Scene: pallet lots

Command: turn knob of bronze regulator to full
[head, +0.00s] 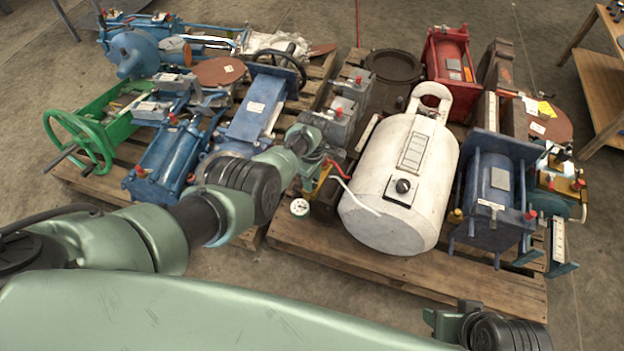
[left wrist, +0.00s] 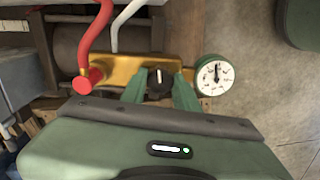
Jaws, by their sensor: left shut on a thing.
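The bronze regulator (left wrist: 125,72) has a gold body, a red-handled hose, a white hose and a black knob (left wrist: 159,86) with a white mark pointing up in the left wrist view. A round white gauge (left wrist: 217,75) with a green rim sits at its right. My left gripper (left wrist: 160,84) is shut on the knob, one green finger on each side. In the head view the regulator (head: 323,177) is partly hidden by my left gripper (head: 317,160). Part of my right arm shows at the bottom right of the head view; its jaws are unclear.
Blue machines (head: 250,115) crowd the pallet to the left, and another blue machine (head: 492,190) stands right. Bare floor lies in front.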

